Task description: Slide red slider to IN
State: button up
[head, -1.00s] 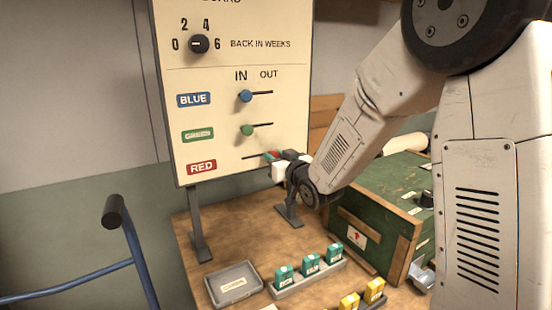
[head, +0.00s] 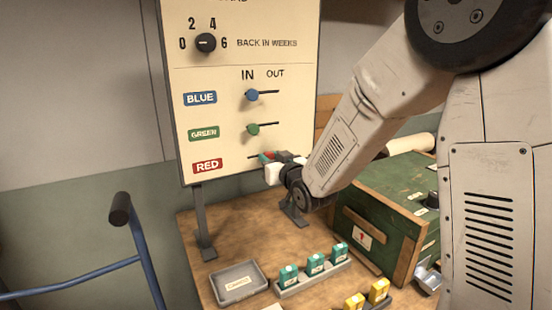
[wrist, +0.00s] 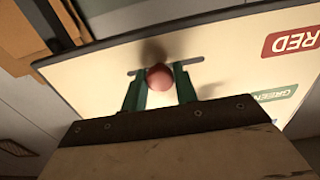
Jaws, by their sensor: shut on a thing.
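The board's red slider (wrist: 159,77) is a round red knob on a thin slot, beside the RED label (head: 208,165). In the wrist view, where the board is upside down, the knob stands near the middle of its slot, with slot showing on both sides. My gripper (wrist: 160,90) is shut on the knob, one green finger on each side. In the head view my gripper (head: 268,156) is at the board's lower right and largely hides the knob; a short stretch of slot shows to its left. The IN mark (head: 247,75) is left of the OUT mark (head: 275,73).
The blue slider (head: 252,95) and green slider (head: 253,129) stand at the IN end, above my gripper. A dial (head: 205,43) is higher up. Below are a grey tray (head: 238,284), teal boxes (head: 315,264) and a green crate (head: 385,205) at the right.

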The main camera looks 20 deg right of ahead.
jog(key=shift+s+a, duration=0.25)
jog(key=shift+a, duration=0.9)
jog(key=shift+s+a, duration=0.2)
jog(key=shift+a, duration=0.9)
jog(key=o, duration=0.9)
send_near(251, 157)
jog(key=s, duration=0.2)
jog(key=shift+s+d, duration=0.3)
jog(key=shift+d, duration=0.05)
